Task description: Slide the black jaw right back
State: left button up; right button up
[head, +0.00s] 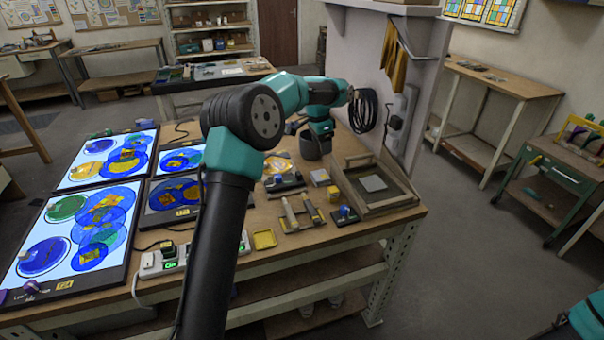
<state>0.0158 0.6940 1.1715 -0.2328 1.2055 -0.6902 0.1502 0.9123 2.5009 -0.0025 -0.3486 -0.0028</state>
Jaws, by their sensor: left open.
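A small black fixture (285,183) with a pale part lies on the wooden bench, left of the middle of the tool area. It may hold the black jaw, but it is too small to tell the jaw or its position for sure. My left arm rises from the bottom and bends at the elbow over the bench. My left gripper (316,145) is open near the back of the bench, beyond the black fixture and apart from it. Its fingers are small and dark and hard to make out. My right gripper is out of view.
Lit panels with blue, green and yellow glass (105,215) cover the left. A power strip (165,262), yellow tray (264,239), fixture with pale posts (300,216), small blue item (344,214) and wooden tray (404,200) crowd the bench. A wall post with cables stands behind.

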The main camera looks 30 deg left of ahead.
pick_arm(q)
notch_tip(320, 180, up, 4)
jog(key=g+y, duration=0.1)
jog(key=y, duration=0.1)
send_over(300, 172)
jog(key=shift+f, duration=0.2)
jog(key=shift+d, duration=0.1)
notch_tip(300, 172, down, 18)
jog(key=shift+r, duration=0.25)
grip_shut()
dwell(0.4)
jog(key=shift+d, duration=0.1)
